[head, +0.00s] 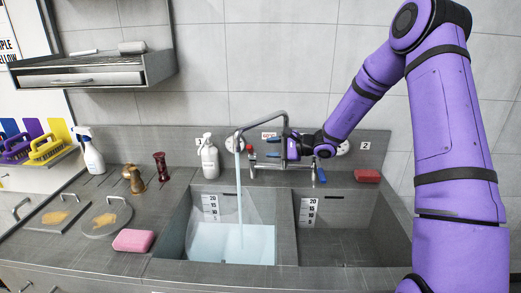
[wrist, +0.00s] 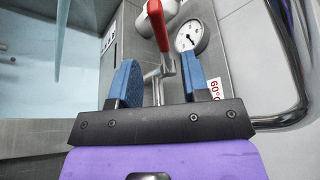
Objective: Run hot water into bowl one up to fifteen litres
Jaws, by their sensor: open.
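In the head view, water runs in a stream (head: 239,190) from the curved spout (head: 262,120) into the left bowl, marked 1 (head: 176,225). Contact is not clear.
The wrist view shows a round dial gauge (wrist: 192,35) and a 60° label (wrist: 215,89). The right bowl (head: 345,245) has no visible water. A white bottle (head: 209,158), pink sponge (head: 133,240) and red sponge (head: 367,176) stand around the bowls.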

